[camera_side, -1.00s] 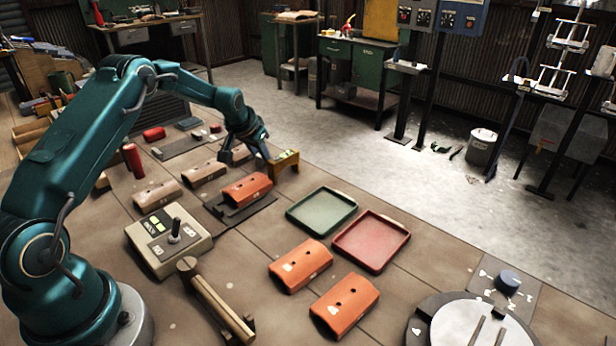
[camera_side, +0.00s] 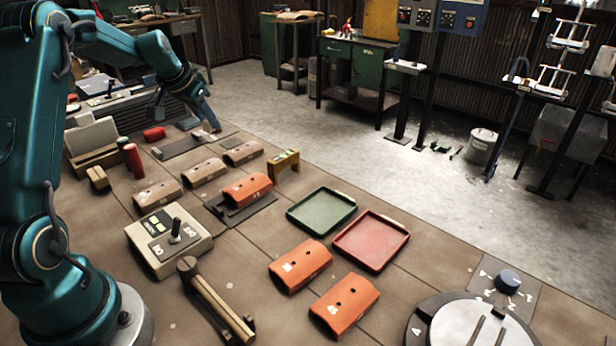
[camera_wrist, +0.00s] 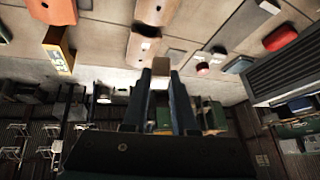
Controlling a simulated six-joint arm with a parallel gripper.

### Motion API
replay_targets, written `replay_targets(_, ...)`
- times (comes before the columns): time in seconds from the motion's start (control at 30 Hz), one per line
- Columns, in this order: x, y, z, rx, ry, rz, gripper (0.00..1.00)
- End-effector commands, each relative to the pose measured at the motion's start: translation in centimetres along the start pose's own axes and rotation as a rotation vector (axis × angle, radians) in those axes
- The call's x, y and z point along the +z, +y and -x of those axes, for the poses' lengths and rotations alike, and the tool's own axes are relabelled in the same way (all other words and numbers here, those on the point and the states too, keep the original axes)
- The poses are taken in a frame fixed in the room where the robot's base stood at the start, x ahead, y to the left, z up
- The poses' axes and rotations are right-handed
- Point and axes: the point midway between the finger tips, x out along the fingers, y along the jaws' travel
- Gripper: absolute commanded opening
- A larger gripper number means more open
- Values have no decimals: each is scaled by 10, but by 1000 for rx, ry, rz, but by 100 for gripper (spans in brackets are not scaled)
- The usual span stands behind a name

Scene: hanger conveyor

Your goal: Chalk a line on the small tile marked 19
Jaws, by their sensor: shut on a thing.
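Several curved roof-like tiles lie on the bench: brown ones (camera_side: 157,194), (camera_side: 204,172) and (camera_side: 243,153), an orange one (camera_side: 247,188) on a dark mat, and orange ones (camera_side: 300,266) and (camera_side: 344,305) nearer the camera. Their marks are too small to read, so I cannot tell which is 19. My gripper (camera_side: 213,128) is over the far part of the bench, beyond the brown tiles. In the wrist view, my gripper (camera_wrist: 165,74) is shut on a small tan piece (camera_wrist: 162,64) between the fingertips; I cannot tell if it is chalk.
A yellow stand (camera_side: 284,160) is right of the brown tiles. A dark strip (camera_side: 180,147) lies below my gripper, with a red block (camera_side: 154,134) nearby. A green tray (camera_side: 337,196), a red tray (camera_side: 387,226), a control box (camera_side: 145,247) and a mallet (camera_side: 212,302) lie nearer. Bench gaps are clear.

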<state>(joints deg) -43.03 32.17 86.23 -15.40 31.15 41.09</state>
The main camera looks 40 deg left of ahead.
Motion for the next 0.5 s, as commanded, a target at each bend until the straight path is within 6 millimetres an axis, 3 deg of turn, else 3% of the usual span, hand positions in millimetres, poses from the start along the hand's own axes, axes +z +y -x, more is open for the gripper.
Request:
replay_targets(0.27, 7, 2, 6, 80, 14, -76, 0)
replay_targets(0.37, 9, 13, 8, 151, 29, -166, 0)
replay_targets(0.5, 9, 44, 12, 298, 57, -373, 0)
